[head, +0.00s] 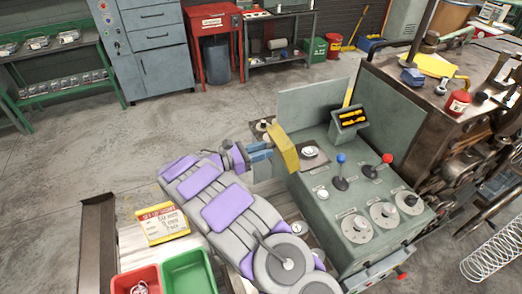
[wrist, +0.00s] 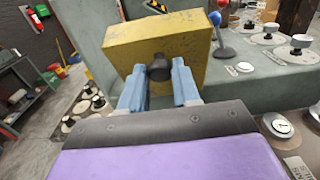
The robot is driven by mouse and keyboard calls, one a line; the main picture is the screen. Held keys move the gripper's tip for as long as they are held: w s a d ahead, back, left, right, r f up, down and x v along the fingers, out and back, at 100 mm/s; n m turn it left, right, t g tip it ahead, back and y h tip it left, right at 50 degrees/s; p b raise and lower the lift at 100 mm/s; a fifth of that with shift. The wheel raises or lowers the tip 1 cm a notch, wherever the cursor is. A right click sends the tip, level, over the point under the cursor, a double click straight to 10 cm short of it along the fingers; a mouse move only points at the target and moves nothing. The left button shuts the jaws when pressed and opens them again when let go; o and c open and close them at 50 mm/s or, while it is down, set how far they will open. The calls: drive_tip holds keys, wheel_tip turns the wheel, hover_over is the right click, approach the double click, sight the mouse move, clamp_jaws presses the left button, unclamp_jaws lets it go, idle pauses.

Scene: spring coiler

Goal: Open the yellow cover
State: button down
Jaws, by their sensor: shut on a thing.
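The yellow cover (head: 284,149) is a thick yellow block at the left end of the grey-green control panel. It fills the upper middle of the wrist view (wrist: 155,45). A dark round knob (wrist: 159,68) sticks out of its near face. My gripper (head: 258,152) reaches in from the left with its blue fingers at the cover. In the wrist view the two fingers (wrist: 159,82) stand on either side of the knob and are shut on it. What lies behind the cover is hidden.
The control panel (head: 345,190) carries a blue-topped lever (head: 341,170), a red-topped lever (head: 382,165) and several dials right of the cover. A red bin (head: 135,281) and a green bin (head: 188,272) sit in front. The floor at left is open.

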sight(276, 138)
drive_tip(key=shift+r, duration=0.1)
drive_tip(key=shift+w+d+r+y+p, duration=0.2)
drive_tip(key=shift+r+y+p, duration=0.3)
drive_tip(key=shift+p, duration=0.4)
drive_tip(key=shift+w+d+r+g+y+p, duration=0.15)
drive_tip(key=shift+d+r+g+y+p, duration=0.35)
drive_tip(key=shift+p, duration=0.7)
drive_tip(key=d+r+p, duration=0.1)
drive_tip(key=y+p, duration=0.1)
drive_tip(key=p, duration=0.1)
drive_tip(key=shift+w+d+r, duration=0.35)
drive_tip(key=shift+w+d+g+y+p, duration=0.15)
drive_tip(key=shift+d+g+y+p, duration=0.2)
drive_tip(key=shift+y+p, duration=0.2)
